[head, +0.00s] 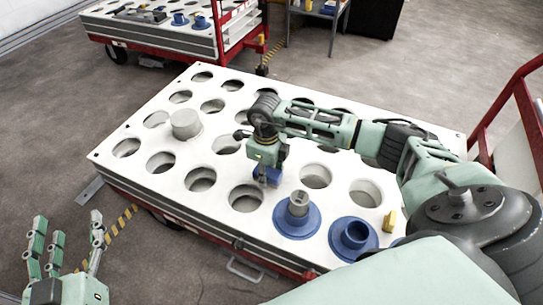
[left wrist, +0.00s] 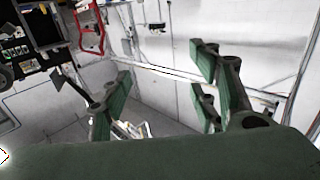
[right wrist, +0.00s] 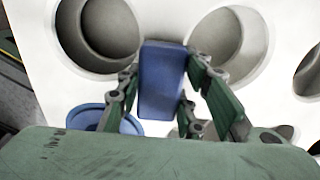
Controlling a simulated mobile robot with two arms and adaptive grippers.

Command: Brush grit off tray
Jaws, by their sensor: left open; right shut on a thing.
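The white tray (head: 215,130) is a broad board with rows of round holes, lying on a red cart. My right gripper (head: 266,160) is over the tray's middle, shut on a blue block-shaped thing, probably the brush (head: 273,178). In the right wrist view the blue brush (right wrist: 162,80) sits between the fingers (right wrist: 165,100), above the holed surface; I cannot tell whether it touches. My left gripper (head: 68,230) is open and empty, off the tray at lower left; its spread fingers show in the left wrist view (left wrist: 165,90). I cannot make out any grit.
A grey cylinder (head: 186,124) stands on the tray's left part. Two blue flanged rings (head: 354,240) sit near the front edge, one with a grey part (head: 298,204) in it. A small yellow piece (head: 390,221) stands at right. Another loaded cart (head: 165,38) is behind.

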